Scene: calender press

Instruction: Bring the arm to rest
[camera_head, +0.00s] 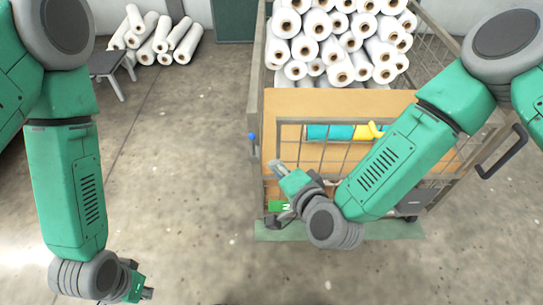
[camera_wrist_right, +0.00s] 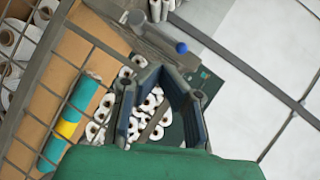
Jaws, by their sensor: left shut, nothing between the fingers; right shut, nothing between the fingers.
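My left arm (camera_head: 70,190) hangs down along the left side of the head view. Its gripper (camera_head: 148,293) is shut and empty over bare floor near the bottom edge, partly hidden by the wrist. My right arm (camera_head: 390,165) reaches in from the upper right and passes in front of the cart. Its gripper (camera_head: 277,167) is shut and empty, pointing up and left near the cart's front left corner. In the right wrist view the dark fingers of this gripper (camera_wrist_right: 166,72) come together at their tips, with nothing between them.
A wire-sided cart (camera_head: 257,90) holds many white rolls (camera_head: 340,50) behind a brown board (camera_head: 330,103), plus a teal and yellow roll (camera_head: 330,131). A blue knob (camera_head: 252,136) sits at its left edge. More rolls (camera_head: 160,38) and a stool (camera_head: 108,65) stand behind. Floor between the arms is clear.

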